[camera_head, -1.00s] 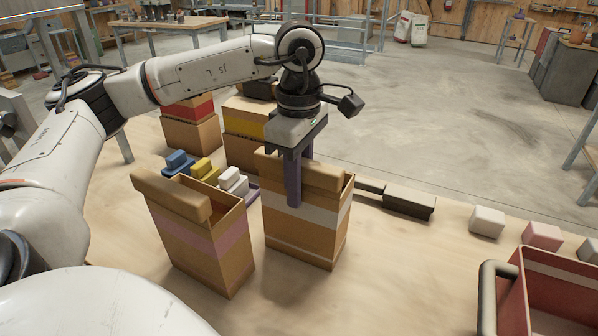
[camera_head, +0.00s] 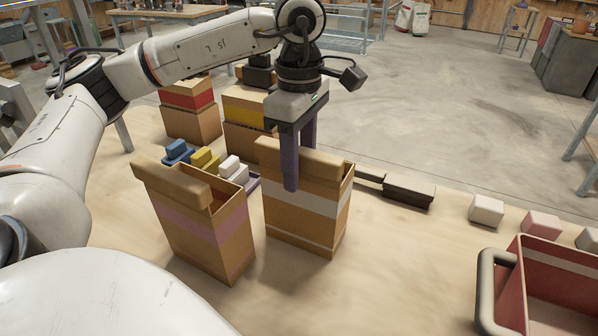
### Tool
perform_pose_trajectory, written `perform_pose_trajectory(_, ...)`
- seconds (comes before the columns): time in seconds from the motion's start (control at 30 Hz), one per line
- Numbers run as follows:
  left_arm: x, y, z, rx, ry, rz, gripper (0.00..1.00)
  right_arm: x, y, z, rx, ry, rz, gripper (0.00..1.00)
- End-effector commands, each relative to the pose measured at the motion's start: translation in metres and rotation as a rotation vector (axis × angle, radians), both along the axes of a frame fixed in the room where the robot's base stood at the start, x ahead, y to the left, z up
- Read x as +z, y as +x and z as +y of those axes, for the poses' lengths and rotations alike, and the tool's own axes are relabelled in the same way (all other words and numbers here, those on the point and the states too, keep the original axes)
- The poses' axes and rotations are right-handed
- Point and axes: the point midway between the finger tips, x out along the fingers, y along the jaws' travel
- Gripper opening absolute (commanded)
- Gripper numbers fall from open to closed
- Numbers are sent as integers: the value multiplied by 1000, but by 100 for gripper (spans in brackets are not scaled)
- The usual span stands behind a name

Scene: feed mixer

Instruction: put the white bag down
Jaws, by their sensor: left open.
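The white bag, a brown paper bag with a white band (camera_head: 300,203), stands upright on the wooden table (camera_head: 375,270) near the middle of the head view. Its top is folded into a thick roll. My left gripper (camera_head: 299,168) points down over this roll and is open. One purple finger hangs in front of the roll and hides part of it. The other finger shows only at its upper part, and the rest is hidden behind the roll. I cannot tell whether either finger touches the bag. My right gripper is not in view.
A pink-banded bag (camera_head: 208,232) stands close on the left. Red-banded (camera_head: 190,97) and yellow-banded (camera_head: 246,109) bags stand behind, with small coloured blocks (camera_head: 205,158) between. A dark scoop-like object (camera_head: 408,192), pale blocks (camera_head: 486,210) and a red handled bin (camera_head: 555,268) are right.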

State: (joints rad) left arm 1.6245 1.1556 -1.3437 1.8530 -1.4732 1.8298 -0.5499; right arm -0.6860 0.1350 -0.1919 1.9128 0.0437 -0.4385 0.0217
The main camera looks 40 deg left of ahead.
Motion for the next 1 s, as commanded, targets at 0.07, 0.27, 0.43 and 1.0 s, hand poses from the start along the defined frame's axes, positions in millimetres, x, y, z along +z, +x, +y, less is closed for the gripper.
perform_pose_trajectory(0.07,18,1,-1,-2,-2,-5,41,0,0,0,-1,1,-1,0)
perform_pose_trajectory(0.27,63,1,-1,-2,-2,-3,41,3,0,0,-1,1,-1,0)
perform_pose_trajectory(0.43,93,0,-1,-2,0,-2,41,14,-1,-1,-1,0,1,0)
perform_pose_trajectory(1.0,101,0,-1,-2,0,1,41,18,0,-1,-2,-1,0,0)
